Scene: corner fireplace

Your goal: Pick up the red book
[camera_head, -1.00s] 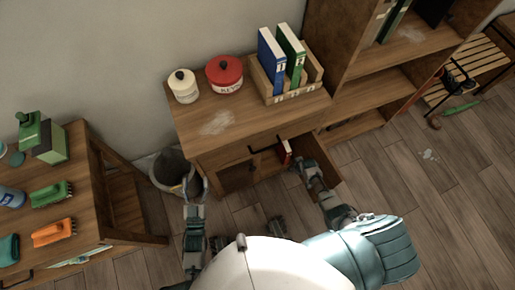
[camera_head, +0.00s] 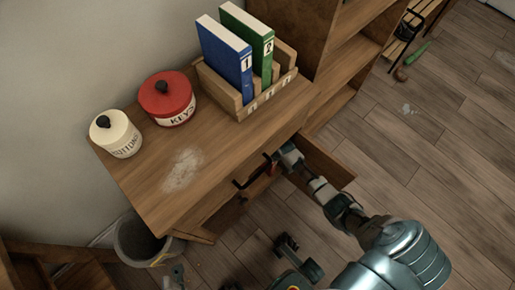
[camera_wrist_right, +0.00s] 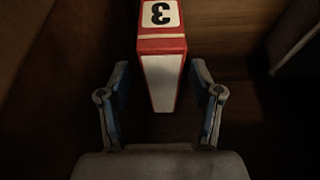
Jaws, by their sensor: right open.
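The red book (camera_wrist_right: 163,55) stands in the open drawer (camera_head: 325,160) of the wooden cabinet. In the wrist view its red end has a white label with an upside-down 3, and its pale page side shows below. My right gripper (camera_wrist_right: 160,95) is open, with one finger on each side of the book and visible gaps between. In the head view the right gripper (camera_head: 282,160) is at the drawer, and only a small red part of the book (camera_head: 272,170) shows beside it.
On the cabinet top (camera_head: 235,135) are a cream tin (camera_head: 116,135), a red tin (camera_head: 167,98) and a wooden rack (camera_head: 222,92) with a blue binder (camera_head: 225,60) and a green binder (camera_head: 250,40). A bin (camera_head: 140,242) stands at lower left. A shelf (camera_head: 350,60) adjoins on the right.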

